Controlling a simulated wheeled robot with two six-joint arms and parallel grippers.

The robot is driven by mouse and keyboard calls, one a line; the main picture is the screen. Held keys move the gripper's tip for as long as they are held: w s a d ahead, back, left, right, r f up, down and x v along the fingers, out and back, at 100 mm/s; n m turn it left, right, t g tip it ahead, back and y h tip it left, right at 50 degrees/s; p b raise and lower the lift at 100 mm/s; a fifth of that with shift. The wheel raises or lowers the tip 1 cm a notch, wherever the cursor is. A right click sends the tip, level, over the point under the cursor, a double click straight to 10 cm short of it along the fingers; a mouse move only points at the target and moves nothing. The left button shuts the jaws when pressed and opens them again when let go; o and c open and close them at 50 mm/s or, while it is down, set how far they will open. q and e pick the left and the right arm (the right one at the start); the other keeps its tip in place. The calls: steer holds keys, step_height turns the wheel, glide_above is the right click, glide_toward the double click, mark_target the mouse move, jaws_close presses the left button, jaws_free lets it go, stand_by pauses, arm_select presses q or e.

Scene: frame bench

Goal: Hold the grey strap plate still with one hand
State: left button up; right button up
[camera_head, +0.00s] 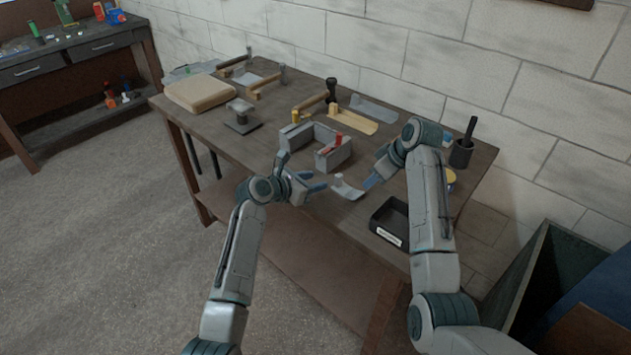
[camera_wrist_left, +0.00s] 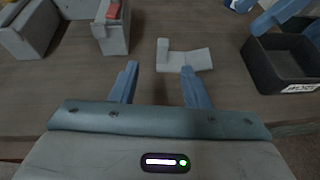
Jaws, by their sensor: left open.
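The grey strap plate (camera_head: 349,189) is a small light-grey piece with one end bent up, lying near the table's front edge. It also shows ahead of my left fingers in the left wrist view (camera_wrist_left: 188,59). My left gripper (camera_head: 316,181) is open and empty, just left of the plate and apart from it; both fingers show in the left wrist view (camera_wrist_left: 160,76). My right gripper (camera_head: 371,182) is close to the plate's right side. I cannot tell whether it touches the plate or how far its fingers are apart.
Grey frame bars (camera_head: 334,157) with a red piece (camera_head: 335,142) stand behind the plate. A black labelled tray (camera_head: 389,222) is at the front right. A dark cup (camera_head: 461,155) stands at the right. A grey pedestal block (camera_head: 241,118) and a tan pad (camera_head: 199,93) are at the left.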

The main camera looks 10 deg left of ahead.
mark_target(336, 177)
arm_select(q)
steer(key=shift+d, duration=0.35)
steer(key=shift+w+d+f, duration=0.1)
steer(key=shift+w+d, duration=0.1)
steer(key=shift+w, duration=0.05)
steer(key=x, duration=1)
steer(key=shift+a, duration=0.1)
steer(key=shift+s, duration=0.1)
jaws_close()
